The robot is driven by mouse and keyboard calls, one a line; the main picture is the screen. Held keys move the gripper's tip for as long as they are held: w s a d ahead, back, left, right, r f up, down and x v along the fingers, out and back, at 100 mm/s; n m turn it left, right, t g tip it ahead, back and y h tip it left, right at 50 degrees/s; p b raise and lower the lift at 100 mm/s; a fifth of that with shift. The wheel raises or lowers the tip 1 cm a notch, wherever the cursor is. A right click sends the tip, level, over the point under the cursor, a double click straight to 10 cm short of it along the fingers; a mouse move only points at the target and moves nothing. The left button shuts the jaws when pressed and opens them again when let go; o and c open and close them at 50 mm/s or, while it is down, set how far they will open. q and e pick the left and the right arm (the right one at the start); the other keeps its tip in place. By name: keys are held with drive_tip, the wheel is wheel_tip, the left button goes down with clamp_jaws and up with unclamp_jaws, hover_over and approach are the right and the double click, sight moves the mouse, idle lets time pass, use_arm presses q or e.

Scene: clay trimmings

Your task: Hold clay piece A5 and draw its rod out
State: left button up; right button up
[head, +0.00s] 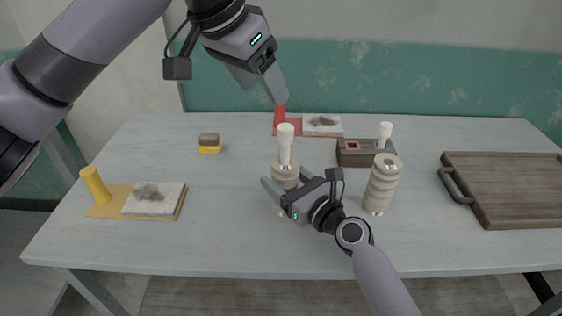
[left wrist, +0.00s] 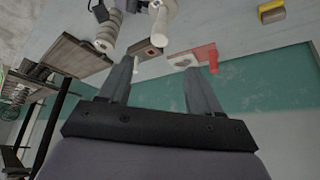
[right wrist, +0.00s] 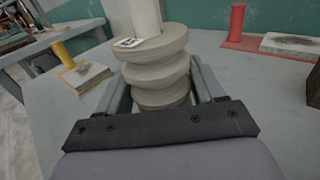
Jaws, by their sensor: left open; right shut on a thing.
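A grey ribbed clay piece (head: 285,170) stands upright near the table's middle, with a white rod (head: 285,145) rising from its top. The piece also fills the right wrist view (right wrist: 158,72); a small tag on its top is unreadable, so I cannot confirm it is A5. My right gripper (head: 286,181) is shut around the piece's body, one finger on each side. My left gripper (head: 277,97) is open and empty, above and behind the rod. In the left wrist view the rod (left wrist: 160,17) lies beyond the fingertips, not between them.
A second ribbed clay piece (head: 381,187) stands to the right. Behind it a dark block (head: 356,157) has a white rod (head: 385,132) upright in it. A wooden board (head: 505,190) lies at right. Slabs (head: 153,199) (head: 322,125) and a yellow-based sponge (head: 209,147) lie around.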

sight(285, 127)
use_arm(q)
drive_tip(key=w+d+f+n, duration=0.1)
drive_tip(key=f, duration=0.2)
drive_tip(key=w+d+f+y, duration=0.1)
drive_tip(key=f, duration=0.3)
drive_tip(key=w+d+f+n, duration=0.1)
drive_tip(key=w+d+f, duration=0.1)
drive_tip(key=f, duration=0.1)
drive_tip(key=shift+f+n, duration=0.3)
clamp_jaws()
idle(0.4)
drive_tip(key=shift+r, duration=1.2)
idle(0.5)
drive_tip(key=shift+r, duration=2.3)
